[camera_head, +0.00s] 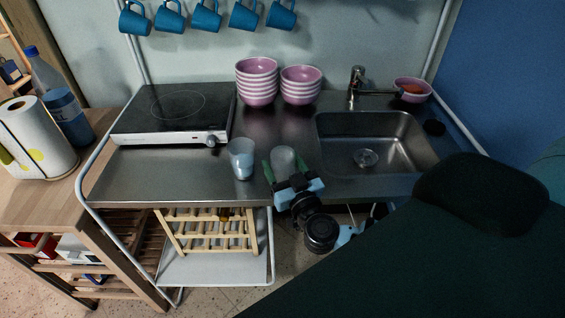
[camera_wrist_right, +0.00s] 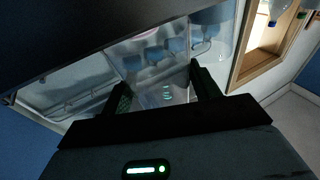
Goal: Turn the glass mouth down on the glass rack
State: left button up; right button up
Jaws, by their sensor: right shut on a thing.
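My right gripper (camera_head: 283,170) is shut on a clear glass (camera_head: 284,155) at the front of the steel counter, left of the sink. Its green fingers sit on either side of the glass, and the gripper hides the glass's lower part. In the right wrist view, the see-through glass (camera_wrist_right: 158,92) lies between the two dark fingers of the gripper (camera_wrist_right: 161,80). I cannot tell which way its mouth points. A second glass (camera_head: 241,158) stands on the counter just to the left. A pale wooden slatted rack (camera_head: 208,239) is below the counter. My left gripper is not in view.
A black hob (camera_head: 180,105) is at the counter's left. Stacked striped bowls (camera_head: 257,82) stand at the back. The sink (camera_head: 375,145) and its tap (camera_head: 357,82) are to the right. Blue mugs (camera_head: 206,16) hang above. The counter's front left is bare.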

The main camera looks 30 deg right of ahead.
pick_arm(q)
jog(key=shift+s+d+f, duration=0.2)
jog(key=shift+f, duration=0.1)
pick_arm(e)
jog(key=shift+f, duration=0.7)
jog(key=o, duration=1.1)
pick_arm(q)
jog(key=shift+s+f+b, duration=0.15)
jog(key=shift+b, duration=0.25)
pick_arm(e)
jog(key=v, duration=0.8)
jog(key=shift+r, duration=0.1)
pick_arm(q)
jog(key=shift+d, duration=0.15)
pick_arm(e)
jog(key=shift+w, duration=0.1)
